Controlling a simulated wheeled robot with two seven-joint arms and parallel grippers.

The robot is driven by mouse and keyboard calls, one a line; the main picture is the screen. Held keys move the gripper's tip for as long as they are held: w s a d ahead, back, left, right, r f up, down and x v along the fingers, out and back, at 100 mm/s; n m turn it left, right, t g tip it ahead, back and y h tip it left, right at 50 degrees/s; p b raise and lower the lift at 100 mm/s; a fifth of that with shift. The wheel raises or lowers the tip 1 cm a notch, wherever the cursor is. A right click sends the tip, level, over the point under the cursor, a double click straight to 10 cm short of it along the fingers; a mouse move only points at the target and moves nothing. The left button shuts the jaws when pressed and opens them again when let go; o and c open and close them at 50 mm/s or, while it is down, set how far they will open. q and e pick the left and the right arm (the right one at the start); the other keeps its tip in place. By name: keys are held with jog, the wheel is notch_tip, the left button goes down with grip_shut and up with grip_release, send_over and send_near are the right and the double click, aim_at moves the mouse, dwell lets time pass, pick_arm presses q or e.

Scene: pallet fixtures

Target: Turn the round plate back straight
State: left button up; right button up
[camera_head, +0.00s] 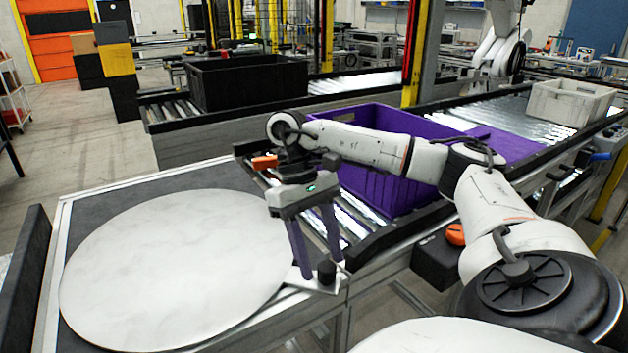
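The round plate (175,270) is a large, pale, mottled disc lying flat on a dark table at the left. A small light metal tab (308,285) with a short black knob (327,271) sits at its right edge, close to the table's edge. My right gripper (321,268) reaches down over this tab from above. Its two purple fingers stand apart, with the knob near and in front of the gap between their tips. Whether a finger touches the knob cannot be told. My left gripper is not in view.
A purple crate (385,185) stands on the roller conveyor just behind my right gripper. A raised dark bar (25,270) runs along the table's left side. A black crate (248,82) and a grey crate (570,102) are farther back.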

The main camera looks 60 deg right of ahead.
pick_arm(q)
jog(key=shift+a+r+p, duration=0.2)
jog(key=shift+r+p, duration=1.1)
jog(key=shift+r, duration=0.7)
pick_arm(e)
jog(key=a+v, duration=0.1)
jog(key=v, duration=0.5)
jog(key=shift+d+r, duration=0.35)
jog(key=shift+d, duration=0.2)
jog(key=shift+w, duration=0.1)
